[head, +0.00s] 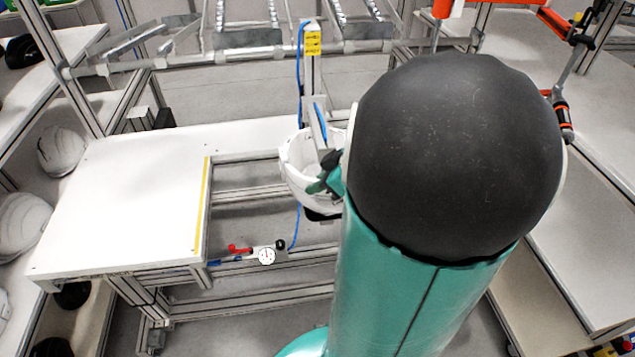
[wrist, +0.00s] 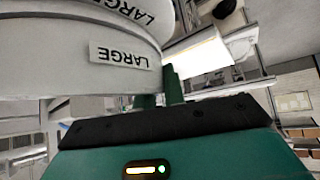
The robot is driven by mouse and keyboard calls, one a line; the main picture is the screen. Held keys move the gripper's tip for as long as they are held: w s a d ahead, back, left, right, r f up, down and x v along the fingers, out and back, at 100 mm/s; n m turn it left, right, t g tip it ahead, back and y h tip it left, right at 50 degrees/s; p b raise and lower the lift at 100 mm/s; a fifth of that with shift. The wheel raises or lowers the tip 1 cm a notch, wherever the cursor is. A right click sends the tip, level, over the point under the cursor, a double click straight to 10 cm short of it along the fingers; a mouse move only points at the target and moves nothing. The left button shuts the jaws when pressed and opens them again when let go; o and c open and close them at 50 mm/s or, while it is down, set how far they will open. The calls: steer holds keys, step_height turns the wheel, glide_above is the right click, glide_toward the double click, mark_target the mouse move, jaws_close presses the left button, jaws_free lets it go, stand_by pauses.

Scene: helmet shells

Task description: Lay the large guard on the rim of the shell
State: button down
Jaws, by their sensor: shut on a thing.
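The white shell (head: 297,177) sits in the fixture beyond the bench's right edge, open side up, partly hidden by my arm. My gripper (head: 325,181) is at its right side, close against it. In the wrist view my gripper's green fingers (wrist: 160,98) are shut at the edge of a white curved band labelled LARGE, which I take to be the large guard (wrist: 75,72). Another white curved surface with a LARGE label lies right above it in that picture. I cannot tell whether the guard touches the rim. In the head view I cannot tell guard from shell.
A white bench top (head: 130,200) with a yellow strip lies to the left, clear. An upright post with a yellow label (head: 313,42) stands behind the shell. A dial gauge (head: 266,255) and red clamp are below. Several white shells (head: 61,150) sit at far left.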

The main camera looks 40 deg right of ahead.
steer(key=c, duration=1.4)
jaws_free()
steer(key=v, duration=1.3)
steer(key=shift+s+r, duration=0.3)
steer(key=shift+d, duration=0.1)
steer(key=w+a+m+g+h, duration=0.2)
steer(key=a+m, duration=0.3)
steer(key=a, duration=2.2)
steer(key=shift+w+r+h, duration=0.4)
steer(key=shift+w+h, duration=0.25)
steer(key=shift+h, duration=0.25)
